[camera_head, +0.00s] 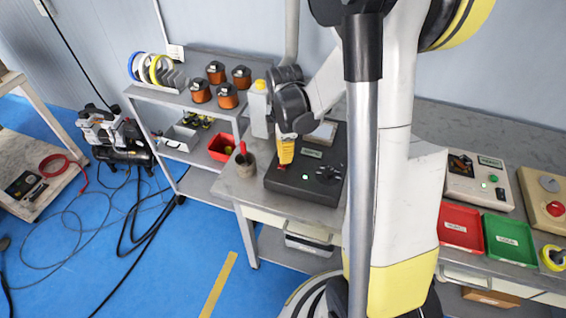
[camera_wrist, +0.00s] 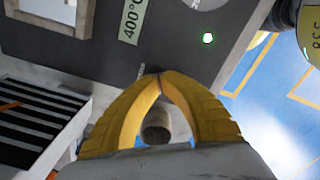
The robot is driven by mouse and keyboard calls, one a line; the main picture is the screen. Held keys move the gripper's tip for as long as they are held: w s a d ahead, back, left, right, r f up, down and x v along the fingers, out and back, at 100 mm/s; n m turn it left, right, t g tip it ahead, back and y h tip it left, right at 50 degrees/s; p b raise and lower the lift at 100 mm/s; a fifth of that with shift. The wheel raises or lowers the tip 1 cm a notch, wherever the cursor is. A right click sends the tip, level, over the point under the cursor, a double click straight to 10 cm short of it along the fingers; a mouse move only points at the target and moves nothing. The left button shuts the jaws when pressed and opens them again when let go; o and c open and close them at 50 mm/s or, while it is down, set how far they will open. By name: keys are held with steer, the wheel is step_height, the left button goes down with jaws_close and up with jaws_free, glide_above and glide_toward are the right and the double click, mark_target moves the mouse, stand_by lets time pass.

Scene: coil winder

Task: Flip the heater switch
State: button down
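The dark heater box (camera_head: 280,184) stands on the grey bench, with a greenish label, knobs and a small light on top. My gripper (camera_head: 286,158) points down over the left part of its top. I see nothing held between the tips. The heater switch is not clearly visible; the fingertips may hide it. Contact with the panel cannot be told.
A pot with a red-handled tool (camera_head: 245,165) and a white bottle (camera_head: 260,108) stand left of the box. Red (camera_head: 460,228) and green (camera_head: 510,240) trays lie to the right. A shelf cart (camera_head: 185,95) with copper coils stands at the left.

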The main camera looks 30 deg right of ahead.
steer(key=shift+f, duration=0.2)
steer(key=shift+r, duration=0.15)
steer(key=shift+r+p, duration=2.4)
steer(key=shift+r, duration=1)
